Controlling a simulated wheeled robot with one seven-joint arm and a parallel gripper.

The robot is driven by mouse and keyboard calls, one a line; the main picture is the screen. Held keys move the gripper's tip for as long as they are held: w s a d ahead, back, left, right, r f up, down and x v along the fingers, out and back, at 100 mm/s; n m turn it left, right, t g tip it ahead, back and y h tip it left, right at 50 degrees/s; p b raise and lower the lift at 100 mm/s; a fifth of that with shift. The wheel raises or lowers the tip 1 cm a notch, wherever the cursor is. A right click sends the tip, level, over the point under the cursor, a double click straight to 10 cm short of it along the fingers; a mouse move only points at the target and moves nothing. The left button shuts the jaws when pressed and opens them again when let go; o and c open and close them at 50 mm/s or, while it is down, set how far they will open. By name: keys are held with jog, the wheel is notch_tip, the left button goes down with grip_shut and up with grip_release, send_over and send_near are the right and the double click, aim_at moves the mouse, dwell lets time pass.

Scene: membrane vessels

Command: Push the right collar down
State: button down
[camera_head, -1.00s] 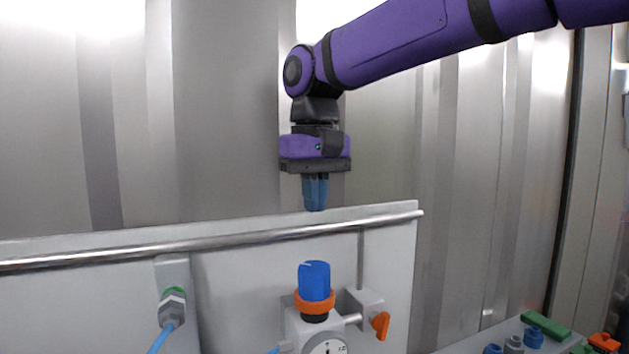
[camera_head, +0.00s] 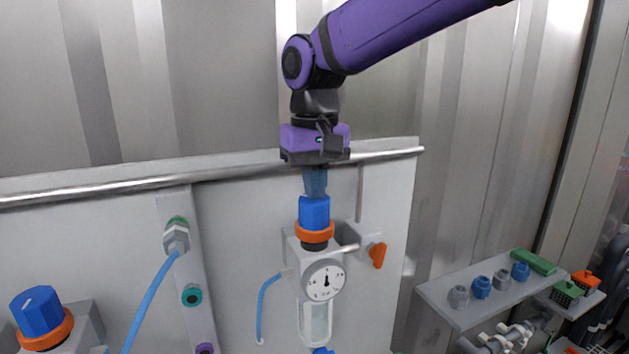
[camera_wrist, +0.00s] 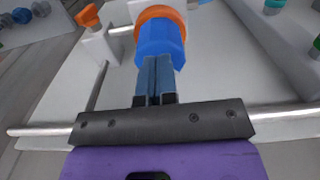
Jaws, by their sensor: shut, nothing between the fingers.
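The right regulator has a blue knob (camera_head: 314,212) with an orange collar (camera_head: 314,233) around its base, above a round gauge (camera_head: 325,281). In the wrist view the blue knob (camera_wrist: 160,38) and part of the orange collar (camera_wrist: 161,13) show beyond the fingertips. My gripper (camera_head: 315,192) points down with its blue fingers together, directly over the knob. Its tips (camera_wrist: 155,62) are at or very near the knob's top; I cannot tell if they touch. A second blue knob (camera_head: 38,312) with an orange collar (camera_head: 46,331) stands at the lower left.
A metal rail (camera_head: 230,173) runs along the panel's top, just behind my gripper. An orange valve handle (camera_head: 377,255) sits right of the regulator. A blue hose (camera_head: 150,300) hangs from a fitting at left. A shelf (camera_head: 440,300) with several small fittings is at right.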

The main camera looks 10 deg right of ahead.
jog(key=shift+s+d+f, duration=0.1)
jog(key=shift+s+f, duration=0.05)
jog(key=shift+f, duration=0.55)
jog(key=shift+s+f, duration=0.1)
jog(key=shift+f, duration=0.6)
notch_tip(320, 180, up, 15)
jog(key=s+d+f+m+t, duration=0.15)
jog(key=s+d, duration=0.25)
jog(key=d, duration=0.4)
jog(key=s+d+f+t, duration=0.1)
jog(key=s+d+f, duration=0.25)
jog(key=d, duration=0.35)
jog(key=s+d+f+m+t, duration=0.1)
jog(key=s+d+f+t, duration=0.1)
jog(key=s+d+f, duration=0.6)
jog(key=s, duration=0.2)
jog(key=shift+s+d+f+m+t, duration=0.3)
jog(key=shift+s+f+m+t, duration=0.05)
jog(key=shift+s+f, duration=0.05)
